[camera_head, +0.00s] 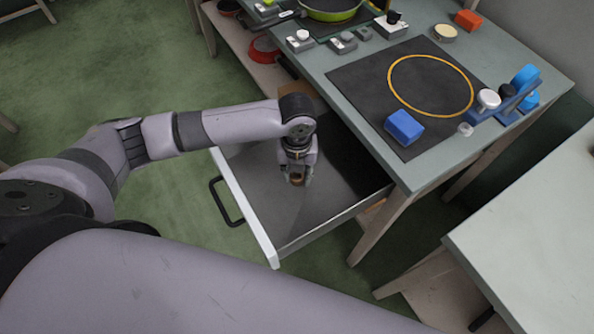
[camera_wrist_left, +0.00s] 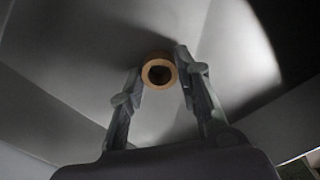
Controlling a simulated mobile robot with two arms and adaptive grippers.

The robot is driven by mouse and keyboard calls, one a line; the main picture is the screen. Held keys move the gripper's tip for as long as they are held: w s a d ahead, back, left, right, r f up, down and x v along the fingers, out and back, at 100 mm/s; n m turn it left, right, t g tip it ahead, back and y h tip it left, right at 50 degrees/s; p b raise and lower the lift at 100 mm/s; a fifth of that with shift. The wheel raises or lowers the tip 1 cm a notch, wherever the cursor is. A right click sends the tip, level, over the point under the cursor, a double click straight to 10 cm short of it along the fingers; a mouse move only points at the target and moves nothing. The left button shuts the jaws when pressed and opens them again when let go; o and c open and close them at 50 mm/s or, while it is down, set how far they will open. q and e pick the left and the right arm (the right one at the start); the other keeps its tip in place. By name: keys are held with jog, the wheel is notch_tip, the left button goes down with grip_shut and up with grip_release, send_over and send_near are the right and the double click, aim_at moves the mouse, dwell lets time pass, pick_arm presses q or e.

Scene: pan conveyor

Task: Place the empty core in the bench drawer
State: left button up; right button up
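The empty core, a short brown cardboard tube (camera_head: 296,179), is between the fingertips of my left gripper (camera_head: 297,178), inside the open bench drawer (camera_head: 262,236). In the left wrist view, the core (camera_wrist_left: 159,73) shows end-on with its dark hole facing me. The two fingers (camera_wrist_left: 160,78) lie against its sides, shut on it. The grey drawer floor is behind it; I cannot tell whether the core touches that floor. The drawer is pulled out, with a white front and a black handle (camera_head: 222,202). My right gripper is not in view.
Another pale table (camera_head: 540,230) stands at right. The drawer is otherwise clear.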

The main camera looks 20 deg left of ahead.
pick_arm(q)
jog(key=shift+o, duration=1.5)
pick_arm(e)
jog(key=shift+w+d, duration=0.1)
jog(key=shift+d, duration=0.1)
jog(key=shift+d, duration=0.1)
pick_arm(q)
notch_tip(320, 180, up, 12)
jog(key=shift+r+p, duration=0.2)
jog(key=shift+p, duration=0.15)
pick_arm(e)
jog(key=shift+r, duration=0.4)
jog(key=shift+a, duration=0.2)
pick_arm(q)
jog(key=shift+s+f, duration=0.1)
